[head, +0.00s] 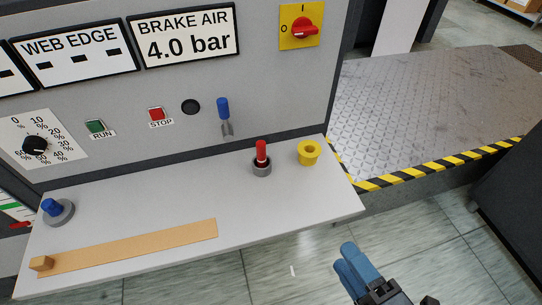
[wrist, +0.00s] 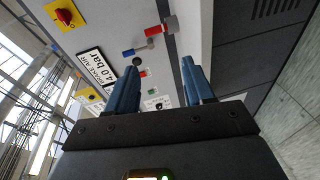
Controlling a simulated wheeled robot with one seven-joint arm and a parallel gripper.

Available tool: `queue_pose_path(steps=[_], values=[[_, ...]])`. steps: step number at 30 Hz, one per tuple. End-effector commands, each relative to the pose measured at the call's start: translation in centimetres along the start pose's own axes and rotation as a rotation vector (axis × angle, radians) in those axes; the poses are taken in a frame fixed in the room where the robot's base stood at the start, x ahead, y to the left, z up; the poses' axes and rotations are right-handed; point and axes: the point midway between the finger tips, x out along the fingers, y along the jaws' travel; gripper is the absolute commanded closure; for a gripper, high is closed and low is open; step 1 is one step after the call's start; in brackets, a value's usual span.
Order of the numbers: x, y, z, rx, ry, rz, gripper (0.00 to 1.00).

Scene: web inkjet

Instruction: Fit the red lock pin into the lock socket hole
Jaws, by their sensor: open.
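The red lock pin (head: 261,151) stands upright in a grey round holder (head: 262,169) on the light shelf. In the wrist view the red pin (wrist: 153,30) lies sideways at the top. A dark round hole (head: 190,107) is in the upright panel, right of the STOP button; it also shows in the wrist view (wrist: 137,61). A yellow collar (head: 309,151) stands right of the pin. I cannot tell for sure which of these is the lock socket. My gripper (head: 345,256) is open and empty, in front of the shelf and apart from the pin; its blue fingers show in the wrist view (wrist: 160,64).
A blue-handled lever (head: 223,109) sticks out of the panel above the pin. A blue knob (head: 52,208) and a wooden strip (head: 135,250) are on the shelf (head: 185,205) at left. A red rotary switch (head: 302,28) is higher up. The shelf's middle is clear.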

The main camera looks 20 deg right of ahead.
Motion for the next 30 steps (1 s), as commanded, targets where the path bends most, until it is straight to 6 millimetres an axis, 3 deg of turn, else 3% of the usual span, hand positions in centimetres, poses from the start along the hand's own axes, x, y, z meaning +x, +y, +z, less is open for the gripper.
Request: queue_pose_path(steps=[1,9,15,21,30], values=[[2.4,-0.3,-0.1,-0.138,0.012,0.018,0.47],[14.0,-0.2,-0.9,-0.947,0.016,0.099,0.47],[21.0,1.5,-1.9,-1.423,-0.022,0.149,0.47],[24.0,2.6,-2.5,-1.636,-0.050,0.167,0.47],[26.7,3.2,-2.7,-1.655,-0.053,0.169,0.47]])
